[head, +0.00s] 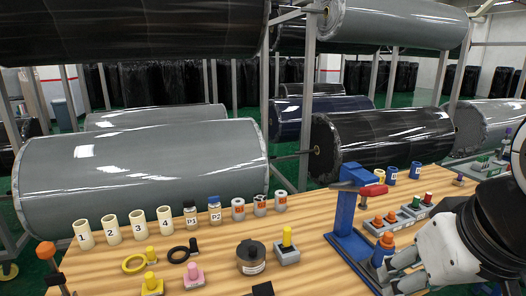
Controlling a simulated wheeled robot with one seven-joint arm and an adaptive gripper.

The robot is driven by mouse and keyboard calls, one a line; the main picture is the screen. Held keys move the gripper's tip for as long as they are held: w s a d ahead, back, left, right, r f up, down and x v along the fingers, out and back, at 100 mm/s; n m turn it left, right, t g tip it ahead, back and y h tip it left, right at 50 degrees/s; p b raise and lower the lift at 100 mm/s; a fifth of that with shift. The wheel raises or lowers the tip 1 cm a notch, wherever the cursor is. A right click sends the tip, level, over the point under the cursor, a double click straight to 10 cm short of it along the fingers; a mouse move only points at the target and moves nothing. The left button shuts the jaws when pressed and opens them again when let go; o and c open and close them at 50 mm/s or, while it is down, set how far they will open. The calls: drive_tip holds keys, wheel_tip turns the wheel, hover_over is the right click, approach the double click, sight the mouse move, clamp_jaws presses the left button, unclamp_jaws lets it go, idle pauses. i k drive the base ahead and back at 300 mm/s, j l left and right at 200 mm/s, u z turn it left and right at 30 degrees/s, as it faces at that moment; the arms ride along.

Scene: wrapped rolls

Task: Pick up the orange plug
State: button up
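An orange-topped plug (387,241) stands near the right front of the wooden table, with a blue part just below it. I cannot tell which of these is the named plug. My gripper (394,275) reaches in from the right, just in front of and below the nearest orange-topped plug. Its fingers look spread, with nothing seen between them. Contact with the blue part cannot be made out.
A blue press stand (345,215) with a red handle rises just left of my gripper. Wrapped rolls (140,170) on racks lie behind the table (215,262).

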sight(386, 242)
drive_tip(key=z, duration=0.5)
drive_tip(key=i+l, duration=1.05)
drive_tip(key=i+z, duration=0.05)
drive_tip(key=i, duration=0.05)
